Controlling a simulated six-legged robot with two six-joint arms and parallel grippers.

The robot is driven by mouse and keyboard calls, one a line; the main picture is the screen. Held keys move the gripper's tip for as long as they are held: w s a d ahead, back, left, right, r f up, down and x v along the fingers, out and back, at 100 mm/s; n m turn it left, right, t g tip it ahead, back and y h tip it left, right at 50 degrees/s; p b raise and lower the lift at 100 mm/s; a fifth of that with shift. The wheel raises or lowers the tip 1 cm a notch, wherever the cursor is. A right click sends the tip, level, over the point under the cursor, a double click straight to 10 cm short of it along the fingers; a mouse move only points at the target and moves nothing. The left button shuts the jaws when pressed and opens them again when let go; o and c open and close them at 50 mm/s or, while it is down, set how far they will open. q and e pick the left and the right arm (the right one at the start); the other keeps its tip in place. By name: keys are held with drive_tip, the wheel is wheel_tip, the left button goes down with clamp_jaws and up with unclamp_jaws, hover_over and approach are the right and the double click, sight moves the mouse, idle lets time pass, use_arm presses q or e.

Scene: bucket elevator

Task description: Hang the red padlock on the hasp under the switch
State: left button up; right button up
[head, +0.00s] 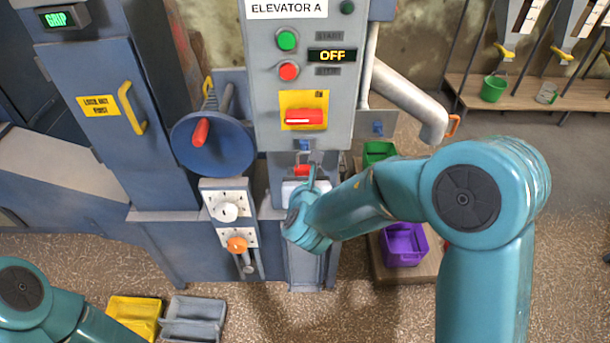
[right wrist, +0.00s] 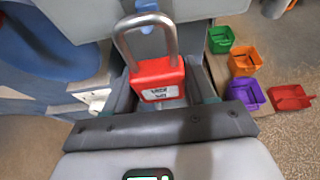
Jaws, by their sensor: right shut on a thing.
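The red padlock (right wrist: 158,80) with its grey shackle is upright between the jaws of my right gripper (right wrist: 160,92), which is shut on its body. In the head view a bit of the padlock (head: 302,169) shows above my right gripper (head: 304,184). The blue hasp (head: 305,145) is on the panel's lower edge, under the red switch (head: 303,117) on its yellow plate. In the right wrist view the hasp (right wrist: 147,8) overlaps the top of the shackle; I cannot tell whether the shackle passes through it. My left gripper is out of view.
The grey panel (head: 262,75) reads OFF. A blue handwheel (head: 213,150) and dials (head: 228,210) are to the left. A purple bin (head: 403,246) and yellow bin (head: 135,314) stand low.

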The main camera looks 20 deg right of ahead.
drive_tip(key=shift+f, duration=0.1)
idle(0.4)
drive_tip(key=shift+w+d+b, duration=0.25)
drive_tip(key=shift+w+b, duration=0.05)
drive_tip(key=shift+w, duration=0.55)
drive_tip(key=shift+w+d+b, duration=0.2)
drive_tip(key=shift+w+b, duration=0.05)
drive_tip(key=shift+w, duration=0.6)
drive_tip(key=shift+f+b, duration=0.3)
drive_tip(key=shift+b, duration=0.25)
drive_tip(key=shift+f+b, duration=0.45)
drive_tip(key=shift+b, duration=0.1)
